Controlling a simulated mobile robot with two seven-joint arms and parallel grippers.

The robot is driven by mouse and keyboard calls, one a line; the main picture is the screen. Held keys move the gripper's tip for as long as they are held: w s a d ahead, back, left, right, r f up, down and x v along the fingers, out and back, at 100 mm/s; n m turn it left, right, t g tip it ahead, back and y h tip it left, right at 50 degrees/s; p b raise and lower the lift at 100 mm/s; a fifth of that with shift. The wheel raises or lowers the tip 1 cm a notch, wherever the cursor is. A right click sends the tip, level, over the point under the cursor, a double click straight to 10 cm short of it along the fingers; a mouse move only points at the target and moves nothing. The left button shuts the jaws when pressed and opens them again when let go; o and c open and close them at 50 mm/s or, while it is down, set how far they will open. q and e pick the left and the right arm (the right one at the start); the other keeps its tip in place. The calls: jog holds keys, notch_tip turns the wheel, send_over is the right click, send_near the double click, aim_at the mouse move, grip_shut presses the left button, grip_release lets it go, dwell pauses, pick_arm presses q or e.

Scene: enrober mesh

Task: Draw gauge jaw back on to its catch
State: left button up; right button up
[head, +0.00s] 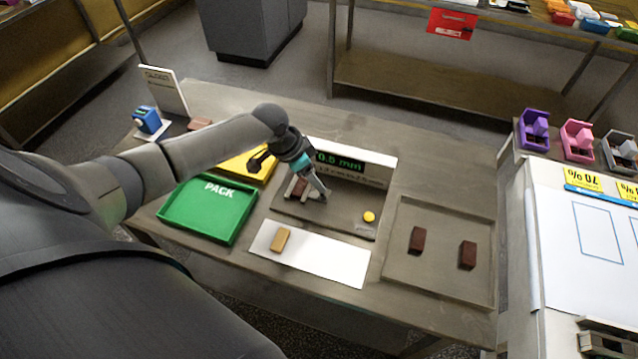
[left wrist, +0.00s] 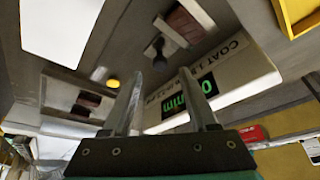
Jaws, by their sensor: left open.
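The gauge (head: 345,200) stands mid-table, with a grey base, a green-lit "0.5 mm" display and a yellow button (head: 369,217). A brown block (head: 298,186) sits at its left end by the small grey jaw parts, partly behind my left gripper (head: 322,197). My left gripper is open and angled down over the gauge base, beside the block. In the left wrist view the open fingers (left wrist: 160,98) point toward the gauge. A dark peg (left wrist: 158,50) and the brown block (left wrist: 185,25) lie beyond their tips. Contact with the jaw cannot be told. My right gripper is not in view.
A green PACK tray (head: 212,209) and a yellow tray (head: 240,163) lie left of the gauge. A white strip (head: 330,265) with a tan block (head: 281,239) lies in front. A shallow tray (head: 441,285) with two brown blocks (head: 417,240) is on the right.

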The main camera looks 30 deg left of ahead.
pick_arm(q)
jog(key=shift+x, duration=2)
grip_shut()
